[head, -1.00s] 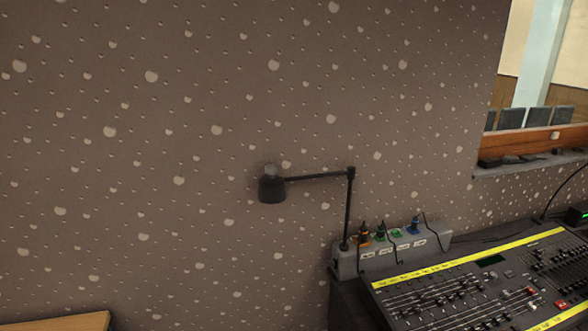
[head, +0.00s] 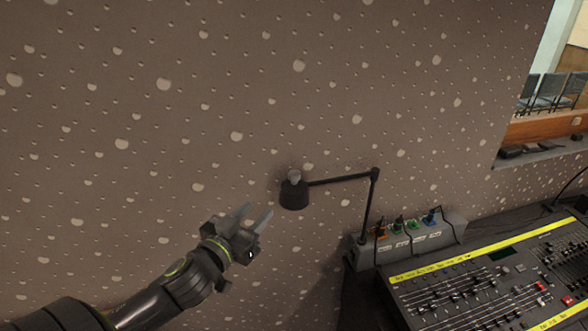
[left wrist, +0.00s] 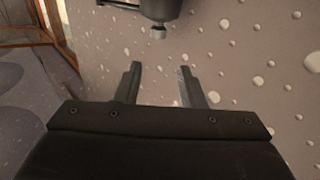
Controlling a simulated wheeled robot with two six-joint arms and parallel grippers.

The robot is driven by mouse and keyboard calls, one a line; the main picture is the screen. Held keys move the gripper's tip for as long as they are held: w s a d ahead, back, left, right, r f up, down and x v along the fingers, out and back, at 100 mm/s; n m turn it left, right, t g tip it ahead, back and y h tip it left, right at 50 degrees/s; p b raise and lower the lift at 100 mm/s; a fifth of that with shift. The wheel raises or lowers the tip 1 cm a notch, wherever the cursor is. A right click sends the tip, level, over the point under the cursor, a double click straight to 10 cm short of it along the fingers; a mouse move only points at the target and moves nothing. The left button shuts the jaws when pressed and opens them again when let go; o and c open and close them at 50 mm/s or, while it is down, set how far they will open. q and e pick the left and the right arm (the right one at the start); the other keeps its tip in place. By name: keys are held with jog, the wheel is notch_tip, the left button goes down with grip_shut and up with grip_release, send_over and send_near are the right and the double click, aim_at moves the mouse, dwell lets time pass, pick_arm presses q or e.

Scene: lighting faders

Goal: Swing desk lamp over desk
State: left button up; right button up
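The black desk lamp's head (head: 294,194) hangs at the end of a thin horizontal arm (head: 340,180), left of its upright post (head: 367,212), near the speckled wall. The post rises beside the grey socket box behind the desk's mixing console. My left gripper (head: 257,214) is open and empty, below and left of the lamp head and apart from it. In the left wrist view, the two fingers (left wrist: 162,84) are spread with nothing between them. A dark body with a small grey knob (left wrist: 158,32), probably the lamp head, shows beyond them at the top. My right gripper is not in view.
The mixing console (head: 490,285) with yellow strips and many faders covers the desk at right. A grey socket box (head: 412,241) with coloured plugs stands behind it. A window ledge (head: 540,150) is at upper right. The space left of the lamp is open before the wall.

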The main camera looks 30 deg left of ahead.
aim_at(291, 177)
pick_arm(q)
jog(key=w+b, duration=0.2)
jog(key=w, duration=0.3)
jog(key=w+b, duration=0.2)
jog(key=w, duration=0.3)
jog(key=w+a+b, duration=0.1)
jog(key=w+b, duration=0.2)
jog(key=w, duration=0.3)
jog(key=shift+w, duration=0.1)
jog(key=shift+w+r, duration=0.1)
jog(key=shift+w, duration=0.4)
jog(key=shift+c, duration=0.4)
grip_shut()
